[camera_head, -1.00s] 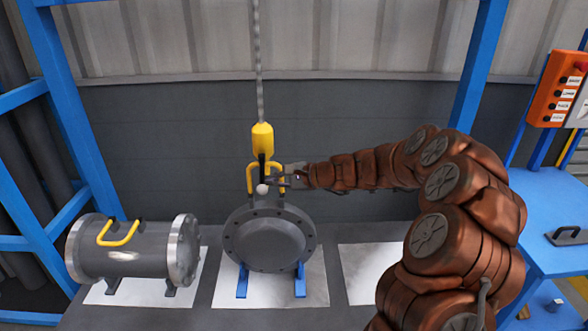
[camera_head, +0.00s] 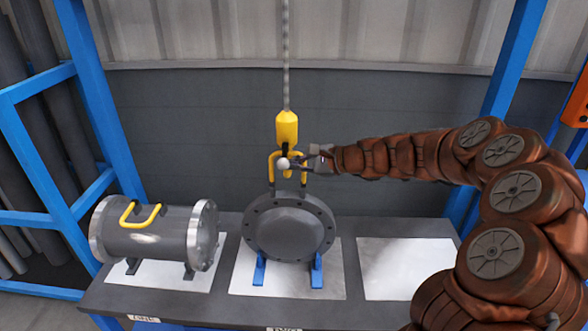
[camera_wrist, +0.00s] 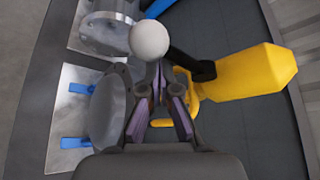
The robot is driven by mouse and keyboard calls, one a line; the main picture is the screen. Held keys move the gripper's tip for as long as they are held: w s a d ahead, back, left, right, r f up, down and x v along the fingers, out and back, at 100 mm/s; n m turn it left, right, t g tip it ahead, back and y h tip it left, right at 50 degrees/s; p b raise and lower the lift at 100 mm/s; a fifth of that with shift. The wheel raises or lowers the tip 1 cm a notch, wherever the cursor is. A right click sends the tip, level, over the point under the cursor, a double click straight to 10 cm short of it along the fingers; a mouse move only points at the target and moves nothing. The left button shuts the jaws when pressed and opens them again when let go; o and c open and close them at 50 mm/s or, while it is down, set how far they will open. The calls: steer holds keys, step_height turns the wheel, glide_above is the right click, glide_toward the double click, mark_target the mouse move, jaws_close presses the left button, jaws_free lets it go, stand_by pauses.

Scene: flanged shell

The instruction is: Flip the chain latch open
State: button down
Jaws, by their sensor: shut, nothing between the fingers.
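The chain latch is a black lever (camera_wrist: 195,65) with a white ball knob (camera_head: 283,164) on its end. It sits under the yellow hook block (camera_head: 287,130), which hangs from a chain above the flanged shell (camera_head: 289,228) and its yellow handle (camera_head: 272,171). My gripper (camera_head: 300,162) reaches in from the right, its tips close beside the knob. In the wrist view my closed fingers (camera_wrist: 152,85) point at the white ball (camera_wrist: 150,42), which lies just beyond the tips. Nothing is between them. I cannot tell whether they touch the ball.
A grey flanged pipe (camera_head: 150,232) with a yellow handle lies to the left on the dark bench (camera_head: 240,308). Blue stands hold the shell over a white plate (camera_head: 332,275). A bare white plate (camera_head: 405,268) is at right. Blue frame posts stand on both sides.

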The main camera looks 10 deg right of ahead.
step_height(320, 180, up, 3)
steer(key=shift+f, duration=0.15)
stand_by(0.3)
steer(key=shift+w+r, duration=0.1)
steer(key=shift+r, duration=0.3)
steer(key=shift+d, duration=0.1)
steer(key=d+r+p, duration=0.3)
steer(key=d, duration=0.5)
steer(key=shift+s+d+r+p, duration=0.25)
steer(key=shift+r+p, duration=0.05)
steer(key=shift+p, duration=0.05)
